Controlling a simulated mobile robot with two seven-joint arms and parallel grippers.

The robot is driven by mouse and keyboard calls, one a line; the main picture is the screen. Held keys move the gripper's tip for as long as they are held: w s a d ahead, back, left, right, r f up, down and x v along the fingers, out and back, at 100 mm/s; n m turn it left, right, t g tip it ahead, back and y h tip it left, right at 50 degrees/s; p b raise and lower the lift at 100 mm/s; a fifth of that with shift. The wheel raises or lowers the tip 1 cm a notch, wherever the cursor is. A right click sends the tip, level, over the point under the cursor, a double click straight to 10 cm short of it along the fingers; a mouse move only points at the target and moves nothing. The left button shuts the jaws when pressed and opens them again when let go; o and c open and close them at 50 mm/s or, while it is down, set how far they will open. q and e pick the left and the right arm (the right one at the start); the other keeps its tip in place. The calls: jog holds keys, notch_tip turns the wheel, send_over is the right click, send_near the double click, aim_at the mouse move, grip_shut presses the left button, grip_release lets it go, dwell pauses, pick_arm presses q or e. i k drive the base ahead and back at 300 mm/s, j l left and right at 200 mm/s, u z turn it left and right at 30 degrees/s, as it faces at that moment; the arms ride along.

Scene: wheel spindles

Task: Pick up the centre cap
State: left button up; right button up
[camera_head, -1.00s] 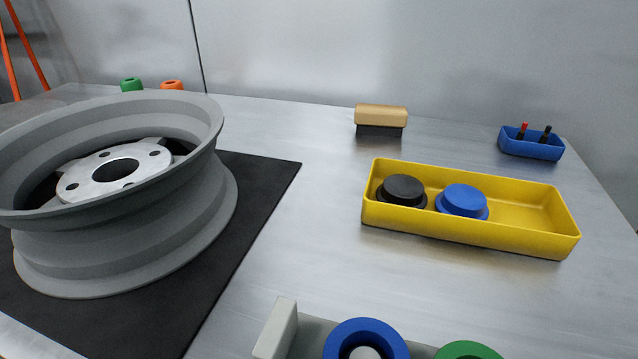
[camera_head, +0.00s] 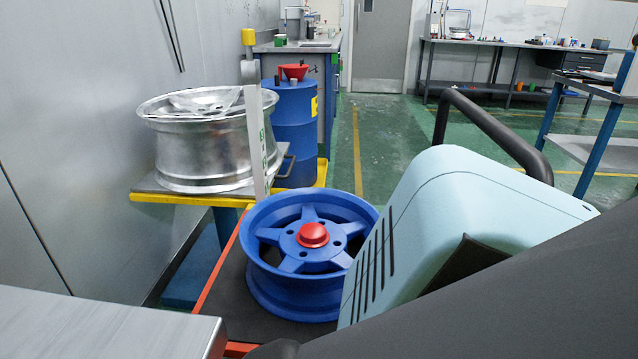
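A red centre cap (camera_head: 312,234) sits in the hub of a blue five-spoke wheel (camera_head: 275,284). The wheel lies flat, face up, on a dark mat (camera_head: 238,308) on an orange-edged surface. A pale blue housing stands close on the wheel's right and overlaps its edge in the picture. Neither of my grippers shows in the head view.
A bare silver wheel (camera_head: 200,160) lies on a yellow-edged stand (camera_head: 165,197) behind. A blue drum (camera_head: 293,125) with a red funnel (camera_head: 294,72) is beyond it. A steel table corner (camera_head: 100,325) fills the lower left. The pale blue housing (camera_head: 430,215) blocks the right.

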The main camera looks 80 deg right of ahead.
aim_at(312, 234)
jog(key=k+z, duration=0.1)
jog(key=z, duration=0.35)
jog(key=l+z, duration=0.1)
jog(key=z, duration=0.4)
jog(key=k+l+z, duration=0.1)
jog(key=z, duration=0.35)
jog(key=i+z, duration=0.1)
jog(key=z, duration=0.35)
